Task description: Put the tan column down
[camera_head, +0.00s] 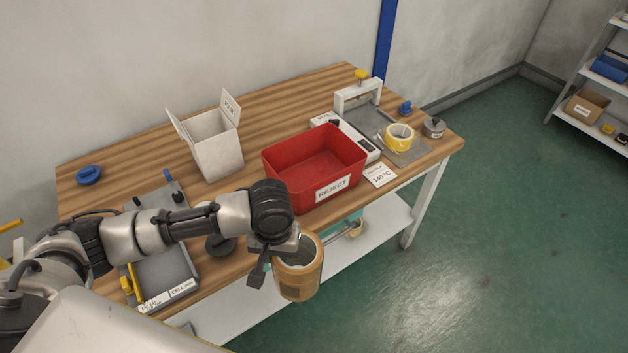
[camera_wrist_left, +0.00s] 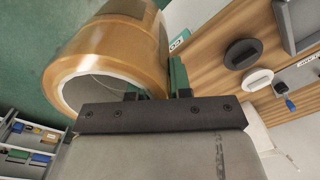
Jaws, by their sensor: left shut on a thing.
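The tan column (camera_head: 298,284), a glossy tan cylinder with a pale hollow core, is held by my left gripper (camera_head: 276,258) just beyond the table's front edge, over the lower shelf and floor. Its open end faces up in the head view. In the left wrist view the tan column (camera_wrist_left: 118,38) fills the upper left, with its open core toward the camera. My left gripper (camera_wrist_left: 160,97) is shut on its wall; the fingertips are partly hidden. My right gripper is not in view.
A red REJECT bin (camera_head: 333,187) stands at the front of the wooden table, beside a white open box (camera_head: 216,146). A dark round-based piece (camera_head: 222,246) and a grey tray (camera_head: 170,282) lie left of the gripper. Yellow tape (camera_head: 399,137) sits at right. Bare tabletop shows at back.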

